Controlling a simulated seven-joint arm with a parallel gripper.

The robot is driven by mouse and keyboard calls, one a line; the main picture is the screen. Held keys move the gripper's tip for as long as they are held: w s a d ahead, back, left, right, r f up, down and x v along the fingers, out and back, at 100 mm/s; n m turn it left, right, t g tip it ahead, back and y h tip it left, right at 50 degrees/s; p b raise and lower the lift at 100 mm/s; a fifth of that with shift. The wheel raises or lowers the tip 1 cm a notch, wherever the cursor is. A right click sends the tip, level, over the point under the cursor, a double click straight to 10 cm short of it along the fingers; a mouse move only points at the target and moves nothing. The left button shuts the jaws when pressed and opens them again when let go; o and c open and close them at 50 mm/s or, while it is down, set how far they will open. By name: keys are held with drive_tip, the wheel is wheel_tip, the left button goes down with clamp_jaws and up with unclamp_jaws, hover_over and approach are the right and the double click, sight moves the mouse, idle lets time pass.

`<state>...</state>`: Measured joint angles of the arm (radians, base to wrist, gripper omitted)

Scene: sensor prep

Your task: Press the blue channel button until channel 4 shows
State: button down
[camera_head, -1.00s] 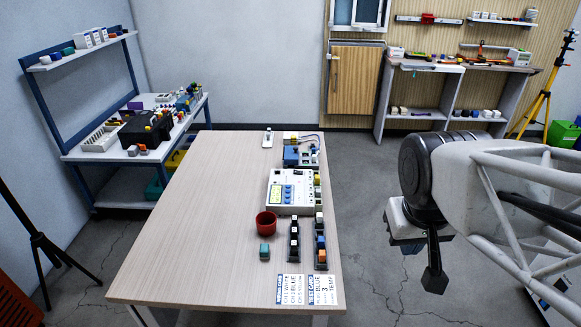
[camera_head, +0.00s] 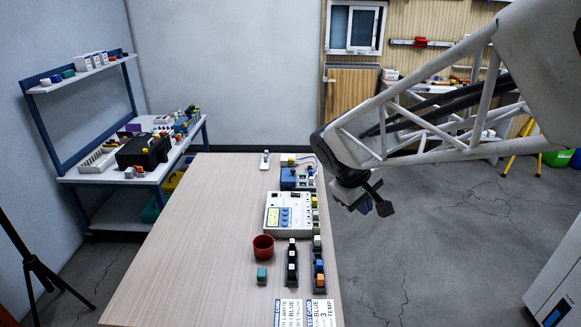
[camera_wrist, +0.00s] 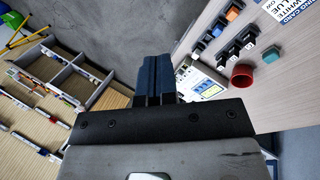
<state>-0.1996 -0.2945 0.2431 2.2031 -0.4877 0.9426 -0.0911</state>
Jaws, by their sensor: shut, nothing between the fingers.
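A white control box (camera_head: 288,212) stands on the wooden table, with a yellow-green display (camera_head: 273,214) and several blue buttons (camera_head: 285,216) on its top. I cannot read a channel number on the display. My gripper (camera_head: 378,204) is to the right of the box, beyond the table's right edge, apart from everything. In the wrist view my gripper (camera_wrist: 155,62) is shut and empty, its dark blue fingers together.
A red cup (camera_head: 263,247), a teal block (camera_head: 262,275) and dark racks of coloured blocks (camera_head: 292,262) stand near the box. Printed cards (camera_head: 304,313) lie at the table's front. A blue device (camera_head: 290,179) stands behind the box. The table's left half is clear.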

drive_tip(key=w+a+f+n+t+h, duration=0.1)
drive_tip(key=w+a+f+n, duration=0.25)
drive_tip(key=w, duration=0.35)
drive_tip(key=w+a+f+n+h, duration=0.1)
drive_tip(key=w+a+f+n, duration=0.15)
drive_tip(key=w+a, duration=0.4)
drive_tip(key=n+t+h, duration=0.1)
drive_tip(key=n+t, duration=0.1)
drive_tip(key=n, duration=0.2)
hover_over(285, 225)
wheel_tip(285, 225, down, 8)
drive_tip(key=shift+f, duration=0.15)
drive_tip(key=shift+f, duration=0.1)
drive_tip(key=shift+f, duration=4.3)
drive_tip(key=shift+f, duration=0.8)
drive_tip(key=shift+r, duration=0.85)
